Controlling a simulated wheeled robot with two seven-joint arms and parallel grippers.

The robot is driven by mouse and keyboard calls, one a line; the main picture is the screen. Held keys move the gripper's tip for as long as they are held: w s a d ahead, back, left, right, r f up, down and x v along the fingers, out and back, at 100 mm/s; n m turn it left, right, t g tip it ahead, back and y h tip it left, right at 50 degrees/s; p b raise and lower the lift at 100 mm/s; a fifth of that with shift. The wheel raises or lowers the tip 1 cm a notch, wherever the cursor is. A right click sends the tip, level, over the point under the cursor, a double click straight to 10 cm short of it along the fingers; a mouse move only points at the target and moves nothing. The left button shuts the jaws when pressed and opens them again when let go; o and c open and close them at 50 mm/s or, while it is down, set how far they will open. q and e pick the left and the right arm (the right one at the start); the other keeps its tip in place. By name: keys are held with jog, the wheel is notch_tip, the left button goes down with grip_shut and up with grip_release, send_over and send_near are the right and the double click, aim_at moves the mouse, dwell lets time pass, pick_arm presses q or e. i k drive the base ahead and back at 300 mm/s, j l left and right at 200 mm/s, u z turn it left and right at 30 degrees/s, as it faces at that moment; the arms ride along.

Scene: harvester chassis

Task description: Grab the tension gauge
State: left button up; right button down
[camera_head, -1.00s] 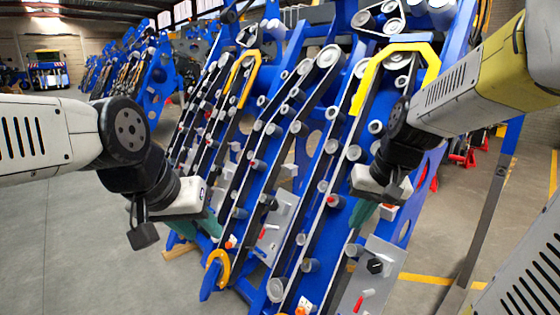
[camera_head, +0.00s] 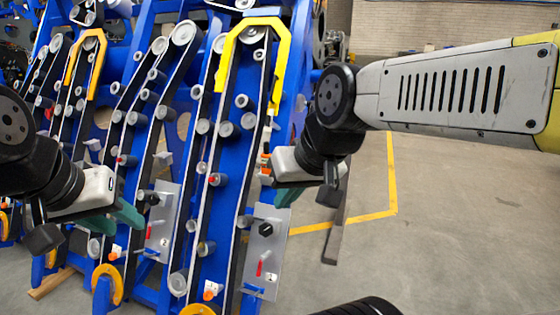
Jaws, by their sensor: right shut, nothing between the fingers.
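The blue harvester chassis (camera_head: 222,170) with its belts and rollers stands tilted in front of me. My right gripper (camera_head: 284,197) is shut and empty, its teal fingers pointing down beside the chassis's right edge. A small orange and white item (camera_head: 265,163) shows just left of that gripper. More orange and white items (camera_head: 211,291) sit low on the chassis. I cannot tell which of these, if any, is the tension gauge. My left gripper (camera_head: 126,222) is in front of the chassis's left part, with two teal fingers apart and nothing visible between them.
Yellow guards (camera_head: 280,62) arch over the upper belts. Grey plates (camera_head: 263,262) with black knobs and red handles are fixed low on the chassis. A dark post (camera_head: 342,222) stands at its right. The concrete floor (camera_head: 455,220) on the right is clear, with a yellow line.

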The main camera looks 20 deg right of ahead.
aim_at(265, 156)
jog(key=z, duration=0.5)
jog(key=i+l+u, duration=0.4)
jog(key=i, duration=0.2)
jog(key=i+l+u, duration=0.4)
jog(key=l, duration=0.3)
jog(key=i+j, duration=0.05)
jog(key=i, duration=0.05)
